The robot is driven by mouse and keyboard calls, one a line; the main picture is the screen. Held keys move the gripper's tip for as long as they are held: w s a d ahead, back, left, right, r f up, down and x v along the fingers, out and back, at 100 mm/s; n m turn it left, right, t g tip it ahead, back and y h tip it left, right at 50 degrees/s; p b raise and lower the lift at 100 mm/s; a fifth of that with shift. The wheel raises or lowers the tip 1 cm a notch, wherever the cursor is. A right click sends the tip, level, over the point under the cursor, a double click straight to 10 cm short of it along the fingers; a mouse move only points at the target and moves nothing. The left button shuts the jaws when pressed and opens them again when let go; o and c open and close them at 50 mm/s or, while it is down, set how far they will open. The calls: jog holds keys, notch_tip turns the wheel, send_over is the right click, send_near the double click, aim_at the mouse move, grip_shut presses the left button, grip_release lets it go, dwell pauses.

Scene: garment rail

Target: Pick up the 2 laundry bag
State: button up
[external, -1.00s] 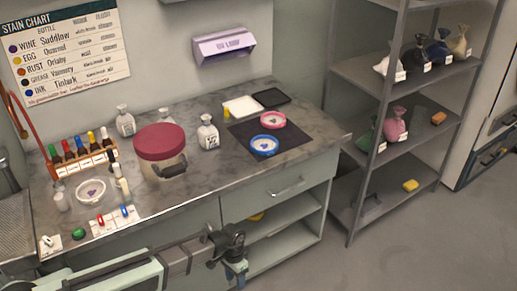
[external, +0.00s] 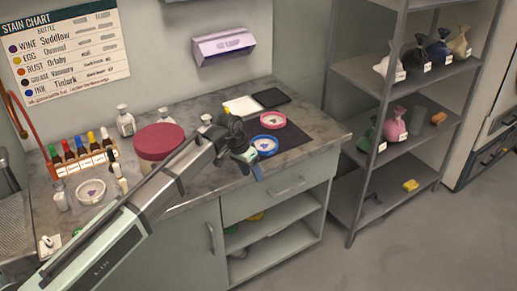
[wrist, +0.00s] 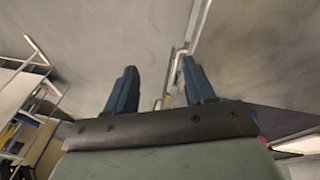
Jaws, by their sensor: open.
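Small tied laundry bags with white tags stand on the grey rack at the right. The upper shelf holds a white bag (external: 386,66), a black bag (external: 415,60), a blue bag (external: 439,51) and a tan bag (external: 459,44). The middle shelf holds a green bag (external: 367,136) and a pink bag (external: 395,129). The tag numbers are too small to read, so I cannot tell which is 2. My gripper (external: 252,166) is above the counter's front edge, well left of the rack. In the wrist view its blue fingers (wrist: 160,88) are apart with nothing between them.
The counter (external: 310,125) carries a red-lidded tub (external: 158,141), a bottle rack (external: 82,160), a blue-rimmed dish (external: 265,145) and a pink-rimmed dish (external: 273,120). The grey rack (external: 345,218) has upright posts. A yellow block (external: 410,185) lies low on it. The floor in front is clear.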

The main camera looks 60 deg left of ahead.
jog(key=s+a+r+n+y, duration=0.2)
jog(key=a+r+n+y, duration=0.1)
jog(key=a+r, duration=0.8)
jog(key=n+y, duration=0.2)
jog(key=n, duration=0.1)
send_near(206, 118)
jog(key=x, duration=0.6)
jog(key=shift+d+f, duration=0.1)
jog(key=shift+f, duration=0.1)
jog(key=shift+x, duration=2.65)
jog(key=shift+s, duration=0.1)
grip_shut()
